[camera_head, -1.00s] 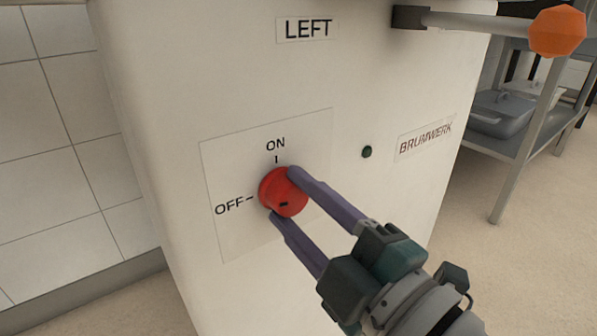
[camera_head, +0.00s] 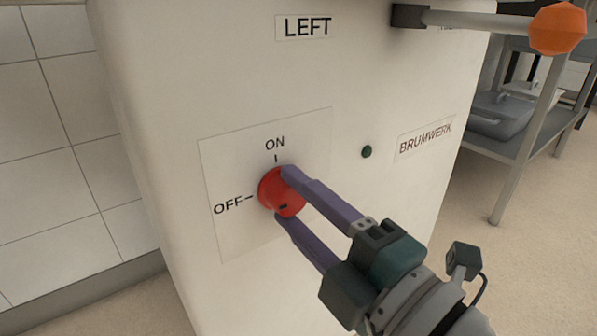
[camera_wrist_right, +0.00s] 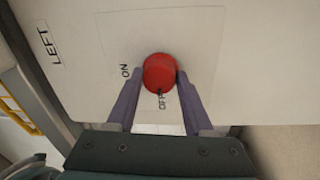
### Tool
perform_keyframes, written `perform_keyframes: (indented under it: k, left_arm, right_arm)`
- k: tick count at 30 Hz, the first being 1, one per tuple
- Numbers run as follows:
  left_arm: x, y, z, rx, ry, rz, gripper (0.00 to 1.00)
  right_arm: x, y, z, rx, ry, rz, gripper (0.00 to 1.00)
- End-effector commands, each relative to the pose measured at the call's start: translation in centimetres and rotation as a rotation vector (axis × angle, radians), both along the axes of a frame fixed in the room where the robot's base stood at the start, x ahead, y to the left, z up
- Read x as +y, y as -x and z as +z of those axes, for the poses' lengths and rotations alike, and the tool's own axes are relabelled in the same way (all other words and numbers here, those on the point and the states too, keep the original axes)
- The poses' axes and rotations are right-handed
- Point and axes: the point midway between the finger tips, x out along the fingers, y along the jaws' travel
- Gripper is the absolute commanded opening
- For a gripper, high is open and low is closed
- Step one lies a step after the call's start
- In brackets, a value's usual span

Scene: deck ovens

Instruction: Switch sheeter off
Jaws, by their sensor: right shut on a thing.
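The red round knob (camera_head: 272,192) sits on a pale plate (camera_head: 230,235) on the white machine's side, with ON marked above it and OFF to its left. A small dark mark shows low on the knob's face; I cannot tell from it which setting the knob is at. My right gripper (camera_head: 284,194) is shut on the knob, one purple finger at its upper right and one at its lower edge. In the right wrist view the knob (camera_wrist_right: 160,70) sits between the fingertips. My left gripper is not in view.
A small dark green lamp (camera_head: 367,152) is right of the plate. A LEFT label (camera_head: 306,27) is above. A grey bar with an orange ball end (camera_head: 557,30) juts out at the top right. A rack with grey containers (camera_head: 500,115) stands behind on the right.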

Motion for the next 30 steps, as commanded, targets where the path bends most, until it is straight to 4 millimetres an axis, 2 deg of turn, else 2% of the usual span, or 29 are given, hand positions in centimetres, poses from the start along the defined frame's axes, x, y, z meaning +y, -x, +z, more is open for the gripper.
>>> perform_keyframes:
  k: [1, 2, 9, 20, 30]
  left_arm:
    - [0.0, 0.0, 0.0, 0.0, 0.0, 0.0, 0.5]
    - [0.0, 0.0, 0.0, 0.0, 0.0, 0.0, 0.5]
    - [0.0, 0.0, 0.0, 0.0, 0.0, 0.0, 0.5]
    - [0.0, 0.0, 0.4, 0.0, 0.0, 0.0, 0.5]
    - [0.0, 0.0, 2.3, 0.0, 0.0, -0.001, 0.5]
  right_arm:
    - [0.0, 0.0, -0.1, 0.001, 0.004, -0.001, 0.0]
    - [0.0, 0.0, -0.1, 0.001, 0.004, -0.001, 0.53]
    - [0.0, 0.0, -0.1, 0.001, 0.002, 0.0, 0.8]
    - [-0.5, 0.6, 0.0, 0.002, 0.0, -0.001, 0.82]
    - [-4.2, 5.9, -0.4, 0.005, 0.002, -0.001, 0.82]
